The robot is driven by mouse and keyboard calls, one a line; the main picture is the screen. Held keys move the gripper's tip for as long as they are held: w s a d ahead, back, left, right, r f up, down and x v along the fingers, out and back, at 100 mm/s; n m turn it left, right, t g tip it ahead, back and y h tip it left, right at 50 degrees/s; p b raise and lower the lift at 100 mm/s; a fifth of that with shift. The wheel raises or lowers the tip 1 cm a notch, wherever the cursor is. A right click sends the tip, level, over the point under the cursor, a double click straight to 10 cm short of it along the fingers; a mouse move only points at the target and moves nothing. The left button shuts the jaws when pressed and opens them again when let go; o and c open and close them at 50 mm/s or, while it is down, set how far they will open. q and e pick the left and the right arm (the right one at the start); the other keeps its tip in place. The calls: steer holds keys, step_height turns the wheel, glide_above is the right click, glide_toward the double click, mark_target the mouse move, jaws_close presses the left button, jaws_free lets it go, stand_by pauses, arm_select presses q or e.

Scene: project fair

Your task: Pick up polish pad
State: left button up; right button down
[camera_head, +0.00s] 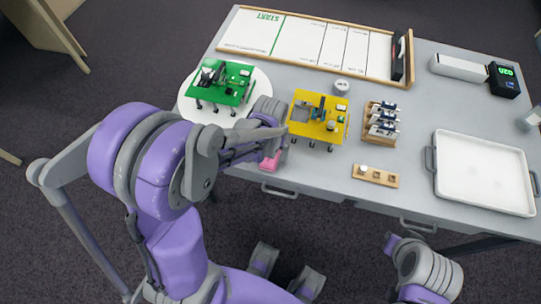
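A small pink piece (270,162), which may be the polish pad, shows at the table's front edge, just below the end of my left arm. My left gripper (278,138) is over the table's front edge, between the green board and the yellow board. The forearm covers much of it, so I cannot tell whether its fingers are apart or whether it touches the pink piece. My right gripper is out of view; only part of my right arm shows at the bottom right.
A green board (232,80) stands on a round white stand (190,104). A yellow board (309,126), a grey round item (342,87), a wooden rack (379,138), a small wooden block (376,177) and a white tray (485,205) occupy the grey table (405,105). A framed START track lies behind.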

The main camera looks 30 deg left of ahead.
arm_select(q)
steer(key=shift+c, duration=0.3)
steer(key=c, duration=1.4)
step_height(320, 180, up, 10)
steer(key=shift+r+p, duration=0.1)
steer(key=shift+p, duration=0.55)
steer(key=shift+c, duration=0.2)
